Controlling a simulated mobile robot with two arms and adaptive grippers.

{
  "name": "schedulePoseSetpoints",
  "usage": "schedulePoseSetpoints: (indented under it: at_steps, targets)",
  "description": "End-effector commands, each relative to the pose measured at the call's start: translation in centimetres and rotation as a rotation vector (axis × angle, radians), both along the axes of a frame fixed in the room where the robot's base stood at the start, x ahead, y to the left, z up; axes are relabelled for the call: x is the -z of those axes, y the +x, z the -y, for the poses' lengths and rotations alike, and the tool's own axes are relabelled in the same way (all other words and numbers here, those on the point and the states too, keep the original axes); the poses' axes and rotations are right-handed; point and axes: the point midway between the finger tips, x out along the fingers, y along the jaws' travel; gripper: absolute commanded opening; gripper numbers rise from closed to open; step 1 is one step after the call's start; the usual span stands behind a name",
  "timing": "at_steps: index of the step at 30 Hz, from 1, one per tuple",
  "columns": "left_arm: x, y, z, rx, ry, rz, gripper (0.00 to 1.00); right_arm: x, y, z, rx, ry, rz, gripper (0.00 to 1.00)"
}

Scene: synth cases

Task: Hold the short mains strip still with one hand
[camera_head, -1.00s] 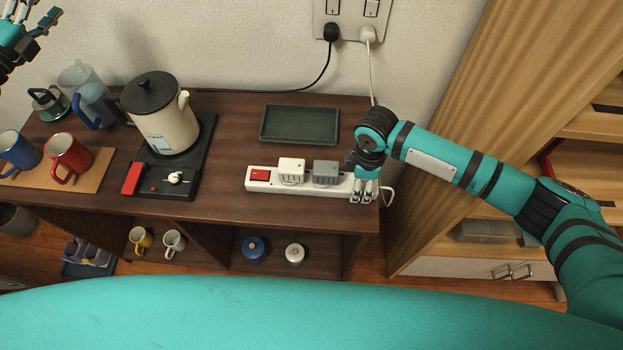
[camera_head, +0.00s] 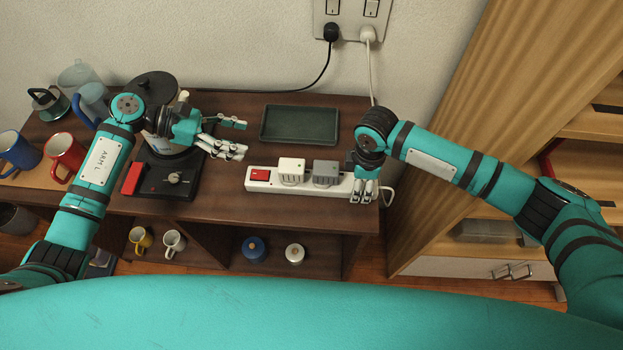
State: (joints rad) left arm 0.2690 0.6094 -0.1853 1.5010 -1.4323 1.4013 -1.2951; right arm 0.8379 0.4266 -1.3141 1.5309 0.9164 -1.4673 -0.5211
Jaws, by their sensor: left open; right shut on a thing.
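The short white mains strip (camera_head: 331,190) lies along the front part of the brown tabletop. It has a red switch (camera_head: 260,174) at its left end, with a white plug block (camera_head: 291,170) and a grey plug block (camera_head: 325,172) in it. My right gripper (camera_head: 362,196) points down and is shut on the strip's right end, hiding part of it. My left gripper (camera_head: 240,138) is open and empty above the table, left of the strip and apart from it. Its fingers point right.
The kettle (camera_head: 152,90) on its black base (camera_head: 185,187) is partly hidden behind my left arm. A dark green tray (camera_head: 300,125) lies behind the strip. Red (camera_head: 64,152) and blue (camera_head: 18,152) mugs stand at left. A white cable (camera_head: 371,75) runs down from the wall socket.

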Motion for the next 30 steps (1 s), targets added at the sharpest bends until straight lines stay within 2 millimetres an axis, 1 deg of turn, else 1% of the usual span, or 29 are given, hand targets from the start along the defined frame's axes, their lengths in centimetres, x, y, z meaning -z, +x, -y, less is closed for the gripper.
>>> schedulePoseSetpoints:
  at_steps: [1,3,8,13,24,30]
  targets:
    - [0.7,-0.8,0.9,0.046,0.016,0.015,0.62,0.0,0.0,0.0,0.000,0.001,0.000,0.10]
    - [1.5,-1.7,1.8,0.102,0.036,0.035,0.62,0.0,0.0,0.0,0.000,0.001,0.000,0.10]
    - [2.5,-2.6,2.8,0.163,0.056,0.056,0.62,0.0,0.0,0.0,0.000,0.001,0.000,0.10]
    - [3.3,-2.8,4.0,0.170,0.057,0.057,0.62,0.0,0.0,0.0,0.000,0.001,0.000,0.10]
    - [5.8,-2.7,8.5,0.167,0.058,0.056,0.62,0.0,0.0,0.0,0.000,0.000,0.000,0.10]
    - [6.6,-2.7,10.0,0.167,0.057,0.058,0.62,0.0,0.0,0.0,0.000,0.000,0.000,0.10]
